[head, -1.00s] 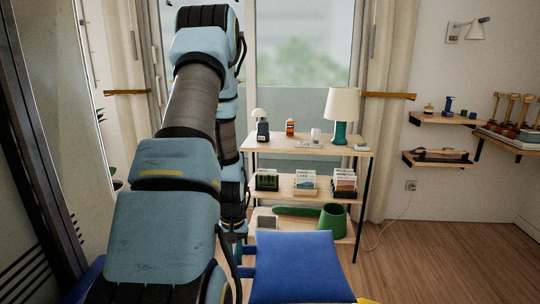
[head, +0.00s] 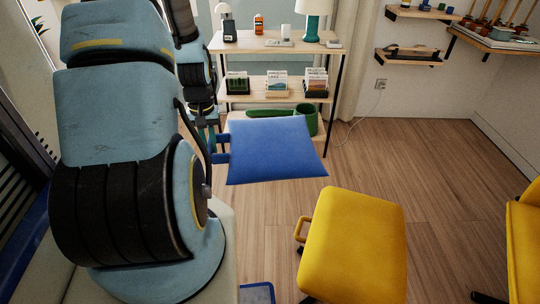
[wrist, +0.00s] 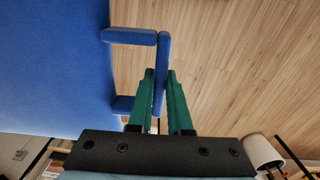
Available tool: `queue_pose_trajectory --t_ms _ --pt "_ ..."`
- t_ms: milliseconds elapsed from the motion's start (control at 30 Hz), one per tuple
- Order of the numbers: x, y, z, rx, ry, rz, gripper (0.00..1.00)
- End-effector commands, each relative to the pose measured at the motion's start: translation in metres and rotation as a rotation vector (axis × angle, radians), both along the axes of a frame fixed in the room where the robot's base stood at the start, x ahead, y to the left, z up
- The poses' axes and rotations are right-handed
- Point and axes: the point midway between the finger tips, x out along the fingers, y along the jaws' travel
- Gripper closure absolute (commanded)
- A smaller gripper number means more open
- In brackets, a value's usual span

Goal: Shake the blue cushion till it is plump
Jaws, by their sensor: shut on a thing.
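The blue cushion (head: 275,150) is a flat, square-looking pad held out in the air in front of the shelf unit. It has a blue bar handle (wrist: 163,50) on its left side in the head view. My gripper (wrist: 161,78) has green fingers, one on each side of that bar, and is shut on it. The cushion body also fills the left of the wrist view (wrist: 55,70). In the head view my gripper (head: 212,145) is small and partly hidden by my arm.
A yellow seat (head: 523,245) is at the right edge. The shelf unit (head: 275,97) behind holds lamps, card boxes and a green pot (head: 306,117). Wood floor (head: 420,150) to the right is clear.

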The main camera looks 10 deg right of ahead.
Motion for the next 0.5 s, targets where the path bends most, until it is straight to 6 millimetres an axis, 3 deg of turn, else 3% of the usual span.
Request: queue_pose_trajectory --t_ms 33,100,233,300,367,433,500 --pt "0.002 0.001 0.022 0.000 -0.010 0.001 1.00" --pt "-0.001 0.000 0.022 0.000 0.001 0.001 1.00" --pt "-0.004 0.000 -0.040 0.000 0.015 -0.001 1.00" --pt "-0.001 0.000 -0.051 0.000 0.006 0.000 1.00" --pt "0.002 0.000 -0.037 0.000 -0.006 0.001 1.00" --pt "0.003 0.000 0.001 0.000 -0.013 0.001 1.00" --pt "0.002 0.000 0.023 0.000 -0.009 0.001 1.00"
